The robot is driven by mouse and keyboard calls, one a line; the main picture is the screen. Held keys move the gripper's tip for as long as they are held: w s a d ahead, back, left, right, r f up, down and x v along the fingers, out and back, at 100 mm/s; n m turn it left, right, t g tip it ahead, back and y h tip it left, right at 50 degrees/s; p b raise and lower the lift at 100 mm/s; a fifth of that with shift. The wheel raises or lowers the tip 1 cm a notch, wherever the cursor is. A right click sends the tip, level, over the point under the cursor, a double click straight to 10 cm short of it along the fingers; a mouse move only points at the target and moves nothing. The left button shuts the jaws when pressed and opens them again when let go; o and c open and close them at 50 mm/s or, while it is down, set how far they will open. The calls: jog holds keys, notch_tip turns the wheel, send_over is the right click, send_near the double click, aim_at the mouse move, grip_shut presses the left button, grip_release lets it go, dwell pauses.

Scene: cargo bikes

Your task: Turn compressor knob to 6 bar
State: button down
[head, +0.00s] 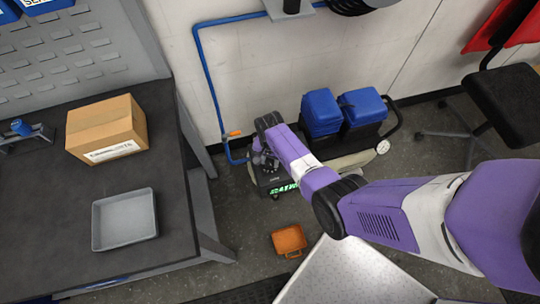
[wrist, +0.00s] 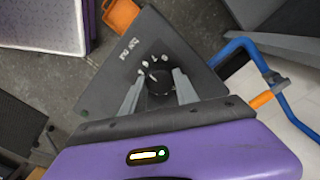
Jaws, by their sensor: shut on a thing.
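The compressor (head: 322,112) stands on the floor by the wall, with blue covers on top and a dark panel with green markings at its left end. In the wrist view, the panel (wrist: 105,92) carries a round black knob (wrist: 159,82) with small white numbers in an arc beyond it. The numbers and the knob's pointer are too small to read surely. My gripper (wrist: 158,78) has its two grey fingers on either side of the knob, shut on it. In the head view, my gripper (head: 266,158) is over the panel and mostly hides the knob.
A blue hose (head: 207,75) with an orange fitting (head: 232,134) runs down the wall close to my gripper. An orange case (head: 289,240) lies on the floor in front. A workbench (head: 165,200) with a cardboard box (head: 106,128) and a grey tray (head: 124,220) stands at left.

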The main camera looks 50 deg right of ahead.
aim_at(270, 162)
jog(key=c, duration=0.9)
grip_release()
jog(key=shift+c, duration=0.2)
jog(key=shift+r+p, duration=0.65)
jog(key=shift+r, duration=3.25)
